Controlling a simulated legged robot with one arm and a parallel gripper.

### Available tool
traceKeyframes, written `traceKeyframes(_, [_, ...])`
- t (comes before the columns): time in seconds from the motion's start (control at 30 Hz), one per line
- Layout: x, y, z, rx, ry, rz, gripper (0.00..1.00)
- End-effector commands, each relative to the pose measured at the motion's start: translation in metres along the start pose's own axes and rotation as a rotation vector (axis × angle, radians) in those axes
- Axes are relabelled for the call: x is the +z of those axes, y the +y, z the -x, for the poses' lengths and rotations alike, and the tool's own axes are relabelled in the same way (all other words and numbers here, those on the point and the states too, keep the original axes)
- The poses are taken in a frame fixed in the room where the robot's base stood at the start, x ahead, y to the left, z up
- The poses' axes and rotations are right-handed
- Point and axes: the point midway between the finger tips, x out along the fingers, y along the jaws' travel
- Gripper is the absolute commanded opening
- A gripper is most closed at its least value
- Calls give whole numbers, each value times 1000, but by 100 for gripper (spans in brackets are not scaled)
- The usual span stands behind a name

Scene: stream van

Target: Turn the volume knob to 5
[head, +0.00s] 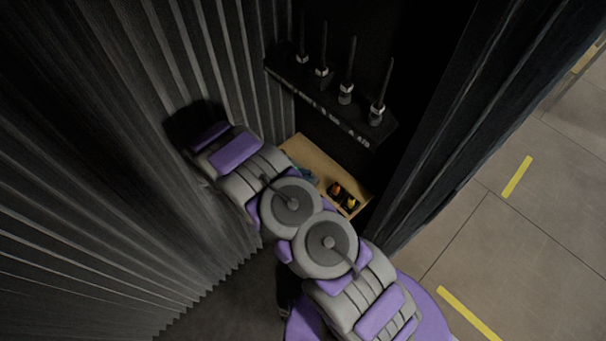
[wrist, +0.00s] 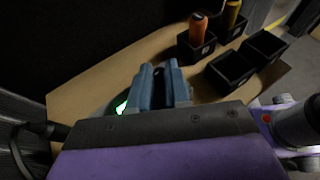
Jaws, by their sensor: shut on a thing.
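My gripper (wrist: 160,82) shows in the wrist view as two blue fingers, close together over a wooden shelf. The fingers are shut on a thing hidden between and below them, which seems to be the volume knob. A green glow (wrist: 122,107) shows just left of the fingers, partly covered by them. The knob's scale and pointer cannot be read. In the head view my arm covers most of the gripper, and only a bluish part (head: 306,177) shows at the shelf.
The wooden shelf (head: 312,158) carries small black boxes (wrist: 231,70), with an orange item (wrist: 198,28) and a yellow item (wrist: 232,13) in two. A dark rack (head: 318,97) with several upright rods is above. Ribbed walls stand close left; open floor (head: 530,260) lies right.

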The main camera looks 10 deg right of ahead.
Motion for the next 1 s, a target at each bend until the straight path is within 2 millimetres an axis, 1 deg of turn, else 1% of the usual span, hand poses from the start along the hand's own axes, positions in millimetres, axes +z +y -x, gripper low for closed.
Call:
traceKeyframes(0.5, [0, 0, 0, -19, 2, -10, 0])
traceKeyframes(0.53, [0, 0, 0, -19, 1, -9, 18])
traceKeyframes(0.8, [0, 0, 0, -19, 1, -10, 43])
traceKeyframes(1.0, [0, 0, 0, -18, 1, -10, 43])
